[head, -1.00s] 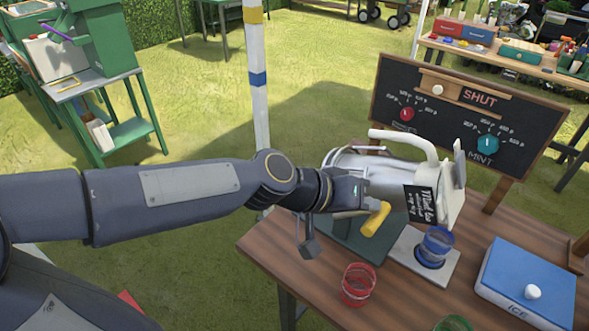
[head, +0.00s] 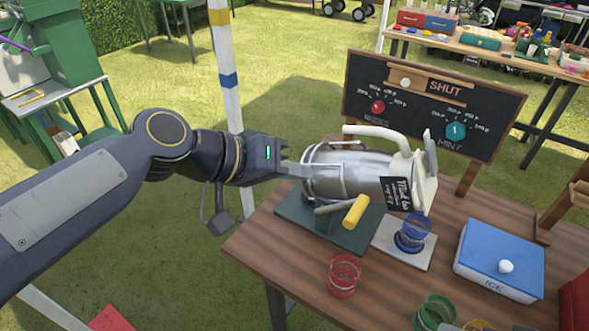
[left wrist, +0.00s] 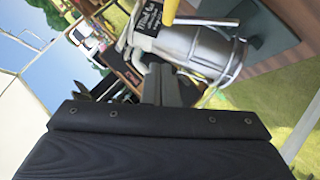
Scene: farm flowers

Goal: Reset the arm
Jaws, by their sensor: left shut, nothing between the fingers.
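My left arm comes in from the left in the head view. My left gripper (head: 290,168) is shut and empty, just left of a silver mint tea urn (head: 345,175); whether it touches the urn I cannot tell. The urn lies tilted on a dark green stand (head: 292,212), with a white handle and a yellow-gripped lever (head: 356,211). The urn also shows in the left wrist view (left wrist: 195,48), beyond the gripper's fingers (left wrist: 160,85). A blue cup (head: 416,229) stands on a pale plate under the spout. My right gripper is not in view.
The wooden table (head: 300,268) holds a red cup (head: 344,276), a green cup (head: 434,312) and a blue-lidded ice box (head: 500,258). A chalkboard (head: 432,103) stands behind the urn. A striped pole (head: 228,80) rises behind my left arm.

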